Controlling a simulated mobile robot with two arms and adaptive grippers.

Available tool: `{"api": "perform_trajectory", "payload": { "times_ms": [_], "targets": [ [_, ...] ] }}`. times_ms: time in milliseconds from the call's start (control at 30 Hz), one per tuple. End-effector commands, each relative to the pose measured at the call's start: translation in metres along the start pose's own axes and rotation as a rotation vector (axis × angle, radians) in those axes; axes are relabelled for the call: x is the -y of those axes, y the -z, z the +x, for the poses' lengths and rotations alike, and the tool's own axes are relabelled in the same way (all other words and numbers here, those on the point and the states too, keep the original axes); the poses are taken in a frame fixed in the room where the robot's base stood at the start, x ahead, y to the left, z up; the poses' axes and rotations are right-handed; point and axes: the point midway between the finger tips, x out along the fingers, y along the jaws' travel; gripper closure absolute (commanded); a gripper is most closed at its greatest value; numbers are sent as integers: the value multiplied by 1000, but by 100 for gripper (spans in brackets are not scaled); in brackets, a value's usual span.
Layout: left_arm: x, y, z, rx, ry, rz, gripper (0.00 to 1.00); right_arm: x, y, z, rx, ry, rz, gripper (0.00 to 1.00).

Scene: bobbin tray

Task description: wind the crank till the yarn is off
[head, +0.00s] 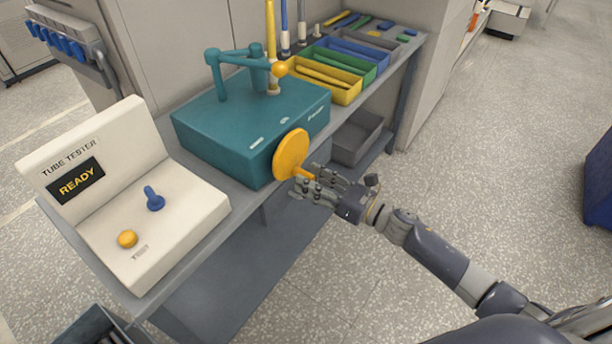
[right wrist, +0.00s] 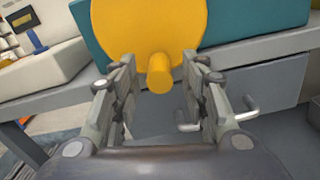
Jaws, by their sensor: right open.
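The crank is a yellow disc (head: 290,153) on the front face of a teal winder box (head: 240,125). A short yellow handle (right wrist: 159,73) sticks out of the disc towards me. My right gripper (head: 303,186) is at the handle; in the right wrist view its two fingers (right wrist: 163,85) stand apart on either side of the handle, with gaps, not closed on it. A teal arm (head: 235,57) with a yellow knob stands on top of the box, by a yellow tube (head: 271,40). I cannot make out any yarn. My left gripper does not show.
A white tube tester (head: 180,215) reading READY stands left of the box, with a blue lever and a yellow button. Yellow, green and blue trays (head: 345,87) lie behind, on the bench. A grey bin (head: 357,138) sits below.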

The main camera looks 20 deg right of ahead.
Motion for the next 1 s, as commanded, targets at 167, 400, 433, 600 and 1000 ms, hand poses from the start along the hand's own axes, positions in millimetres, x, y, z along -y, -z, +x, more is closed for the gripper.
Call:
{"api": "perform_trajectory", "payload": {
  "times_ms": [167, 400, 433, 600, 1000],
  "targets": [
    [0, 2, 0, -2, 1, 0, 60, 0, 0, 18, 1, 0, 1, 59],
    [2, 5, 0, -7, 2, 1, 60, 0, 1, 23, -1, 1, 2, 59],
    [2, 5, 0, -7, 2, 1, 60, 0, 1, 23, -1, 1, 2, 59],
    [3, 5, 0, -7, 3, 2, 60, 0, 0, 23, 0, 1, 2, 75],
    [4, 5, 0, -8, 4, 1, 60, -1, 1, 22, -1, 1, 12, 100]
  ]
}}
